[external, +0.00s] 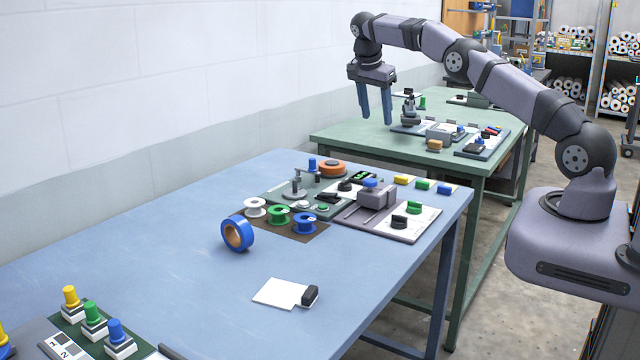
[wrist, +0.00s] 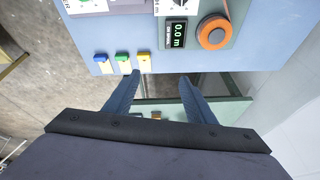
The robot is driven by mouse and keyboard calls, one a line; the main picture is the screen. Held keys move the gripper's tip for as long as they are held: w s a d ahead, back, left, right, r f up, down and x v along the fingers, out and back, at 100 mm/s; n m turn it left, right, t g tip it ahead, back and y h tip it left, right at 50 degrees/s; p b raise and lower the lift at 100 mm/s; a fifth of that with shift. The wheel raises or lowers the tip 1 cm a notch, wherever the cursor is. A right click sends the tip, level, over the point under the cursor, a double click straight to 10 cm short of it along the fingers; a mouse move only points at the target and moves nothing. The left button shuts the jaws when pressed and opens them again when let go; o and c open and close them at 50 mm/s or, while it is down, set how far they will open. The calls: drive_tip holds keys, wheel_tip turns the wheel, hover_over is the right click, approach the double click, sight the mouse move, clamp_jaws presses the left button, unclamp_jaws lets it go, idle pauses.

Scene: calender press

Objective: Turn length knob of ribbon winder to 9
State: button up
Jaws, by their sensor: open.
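The ribbon winder's green board (external: 275,200) lies on the blue table in the external view. Its display (external: 362,176) reads 0.0 m in the wrist view (wrist: 179,35). Beside the display is a black knob (external: 345,186), apparently the length knob. In the wrist view a white dial (wrist: 174,6) beside the display is cut off by the top edge, so its setting cannot be read. An orange spool (external: 333,168) is also there in the wrist view (wrist: 215,33). My gripper (external: 376,120) is open and empty, high above and beyond the winder, its fingers (wrist: 157,80) pointing down.
A grey press (external: 376,196) with a green knob (external: 414,208) and a black knob (external: 399,221) stands right of the winder. Yellow (external: 401,180), green and blue blocks line the table edge. Small spools and a blue tape roll (external: 238,233) lie in front. A green table (external: 350,137) stands behind.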

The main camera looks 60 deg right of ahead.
sight(345, 180)
drive_tip(key=s+a+f+n+y, duration=0.1)
drive_tip(key=a+f+n, duration=0.1)
drive_tip(key=f+n, duration=0.1)
drive_tip(key=s+a+f+n+t+y, duration=0.1)
drive_tip(key=a+f+n+y, duration=0.1)
drive_tip(key=a+f+n, duration=0.1)
drive_tip(key=a+f+n+y, duration=0.1)
drive_tip(key=a+f+n, duration=0.1)
drive_tip(key=f+n, duration=0.1)
drive_tip(key=shift+s+a+f+t+y, duration=0.3)
drive_tip(key=shift+s+f+t+y, duration=0.1)
drive_tip(key=shift+f, duration=0.25)
drive_tip(key=shift+w+d+f+n+t, duration=0.1)
drive_tip(key=shift+w+n+t, duration=0.55)
drive_tip(key=shift+n, duration=1.3)
drive_tip(key=shift+w+d+f+n+t, duration=0.15)
drive_tip(key=shift+w+n, duration=0.75)
drive_tip(key=shift+n, duration=1)
drive_tip(key=shift+w+d+f+n+t, duration=0.1)
drive_tip(key=shift+w+n+t, duration=0.55)
drive_tip(key=shift+n, duration=1.3)
drive_tip(key=shift+w, duration=0.15)
drive_tip(key=shift+p+x, duration=1.7)
drive_tip(key=shift+x, duration=1.9)
drive_tip(key=shift+d, duration=0.1)
drive_tip(key=shift+c, duration=0.3)
